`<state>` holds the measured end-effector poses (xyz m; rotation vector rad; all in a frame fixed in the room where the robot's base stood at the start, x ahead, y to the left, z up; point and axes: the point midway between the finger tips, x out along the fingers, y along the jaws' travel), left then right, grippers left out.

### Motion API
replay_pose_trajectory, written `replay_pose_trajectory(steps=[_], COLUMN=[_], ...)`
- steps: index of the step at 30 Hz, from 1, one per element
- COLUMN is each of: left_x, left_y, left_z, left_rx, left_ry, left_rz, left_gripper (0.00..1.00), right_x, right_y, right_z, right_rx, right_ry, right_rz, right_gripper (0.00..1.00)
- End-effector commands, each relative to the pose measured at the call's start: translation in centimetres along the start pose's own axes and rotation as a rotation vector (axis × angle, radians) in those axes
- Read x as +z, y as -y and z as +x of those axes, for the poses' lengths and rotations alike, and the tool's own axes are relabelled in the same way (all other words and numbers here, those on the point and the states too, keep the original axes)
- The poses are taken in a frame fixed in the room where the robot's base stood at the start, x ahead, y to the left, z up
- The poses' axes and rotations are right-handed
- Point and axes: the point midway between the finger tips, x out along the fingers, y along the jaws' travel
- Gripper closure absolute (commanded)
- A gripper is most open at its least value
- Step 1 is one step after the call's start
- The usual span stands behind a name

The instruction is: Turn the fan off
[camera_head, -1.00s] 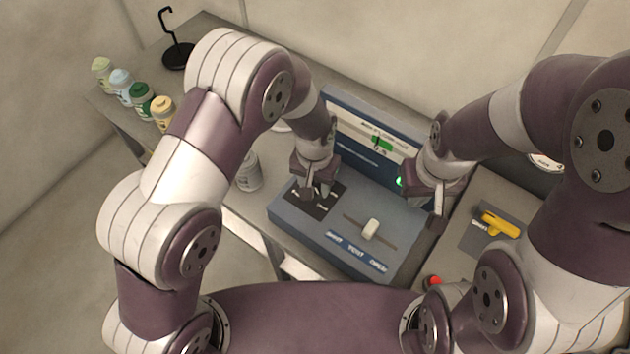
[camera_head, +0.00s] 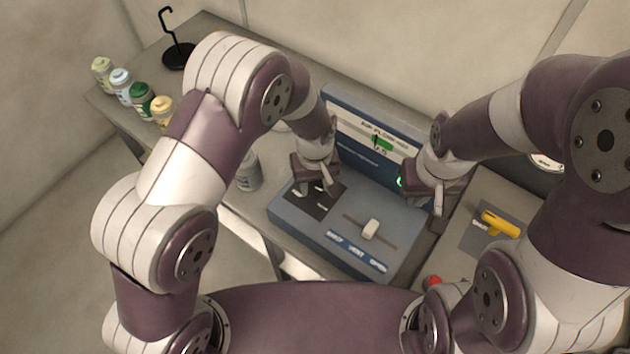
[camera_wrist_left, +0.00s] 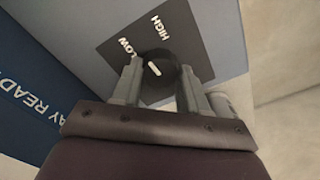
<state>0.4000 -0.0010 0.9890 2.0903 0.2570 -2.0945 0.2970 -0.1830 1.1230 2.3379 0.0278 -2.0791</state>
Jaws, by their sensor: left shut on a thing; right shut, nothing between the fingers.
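The fan's dark round knob (camera_wrist_left: 163,68) sits on a black plate (camera_wrist_left: 190,28) marked LOW and HIGH, with a white pointer mark on its top. My left gripper (camera_wrist_left: 158,92) has one finger on each side of the knob and is shut on it. In the head view, my left gripper (camera_head: 318,190) is over the plate on the blue-grey console (camera_head: 310,226) and partly hides it. Any other label on the plate is hidden or unreadable. My right gripper (camera_head: 428,203) is shut and empty by the console's right side.
The console's upright panel (camera_head: 340,112) carries a display (camera_head: 377,142) with a green bar. A white slider knob (camera_head: 371,228) sits in a slot on the console. A grey jar (camera_head: 248,171) stands left of it. A yellow handle (camera_head: 500,223) and a red button (camera_head: 433,281) are at right.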

Motion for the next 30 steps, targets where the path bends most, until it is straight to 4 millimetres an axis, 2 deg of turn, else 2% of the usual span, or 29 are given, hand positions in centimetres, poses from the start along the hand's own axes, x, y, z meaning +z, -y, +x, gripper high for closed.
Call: replay_pose_trajectory(steps=[30], left_x=[-0.13], left_y=[-0.13], left_z=[-0.20], left_rx=[0.006], left_ry=[-0.002], left_rz=[-0.963], left_gripper=[0.87], right_x=[0.00], right_y=[0.00], right_z=[0.02], right_rx=[0.000], right_ry=[0.000], right_rz=[0.000], right_gripper=[1.00])
